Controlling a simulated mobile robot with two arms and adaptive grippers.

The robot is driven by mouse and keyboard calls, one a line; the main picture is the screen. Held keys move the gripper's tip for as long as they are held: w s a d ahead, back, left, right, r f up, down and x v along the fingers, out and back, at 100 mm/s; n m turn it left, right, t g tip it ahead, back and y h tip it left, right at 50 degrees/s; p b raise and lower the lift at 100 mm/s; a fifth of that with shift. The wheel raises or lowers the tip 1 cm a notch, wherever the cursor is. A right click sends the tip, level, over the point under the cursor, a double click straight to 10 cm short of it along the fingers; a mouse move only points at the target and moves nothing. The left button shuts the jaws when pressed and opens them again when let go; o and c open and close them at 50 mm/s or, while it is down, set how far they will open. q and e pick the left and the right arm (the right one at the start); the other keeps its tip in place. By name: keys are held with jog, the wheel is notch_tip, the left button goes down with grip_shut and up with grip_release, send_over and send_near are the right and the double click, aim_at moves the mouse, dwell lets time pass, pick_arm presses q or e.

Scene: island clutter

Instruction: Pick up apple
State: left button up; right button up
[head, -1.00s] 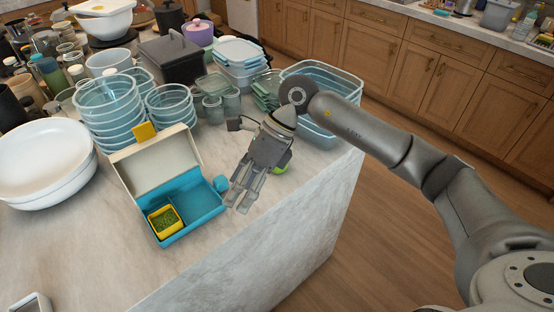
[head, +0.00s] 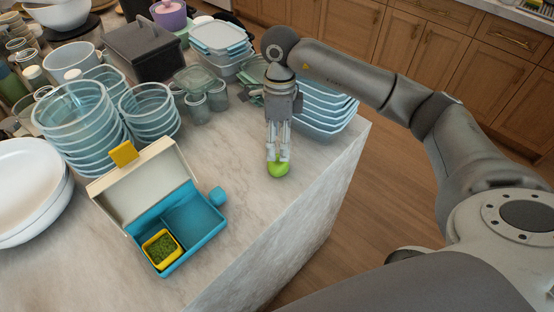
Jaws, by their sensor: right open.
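The green apple (head: 278,171) sits on the marble island top, near its right edge. My right gripper (head: 278,159) points down at the apple, with its fingertips at the apple's upper part and partly covering it. The fingers are open; I cannot tell whether they touch the apple. My left gripper is out of view.
An open blue lunch box (head: 194,225) with a yellow cup (head: 161,248) stands left of the apple. Stacked glass bowls (head: 82,118), small jars (head: 197,108) and stacked glass containers (head: 323,112) crowd behind. The counter in front of the apple is clear.

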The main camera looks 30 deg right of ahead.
aim_at(278, 158)
jog(key=shift+s+a+f, duration=0.1)
jog(key=shift+f, duration=0.65)
jog(key=shift+f+p, duration=0.35)
jog(key=shift+p, duration=0.05)
jog(key=f, duration=0.1)
jog(key=f+p, duration=0.2)
jog(key=shift+s+a+f, duration=0.1)
jog(key=shift+s+f, duration=0.1)
jog(key=shift+s, duration=0.1)
jog(key=shift+f, duration=0.55)
jog(key=shift+c, duration=0.9)
jog(key=c, duration=0.5)
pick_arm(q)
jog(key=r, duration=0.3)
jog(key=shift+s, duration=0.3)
pick_arm(e)
jog(key=c, duration=0.5)
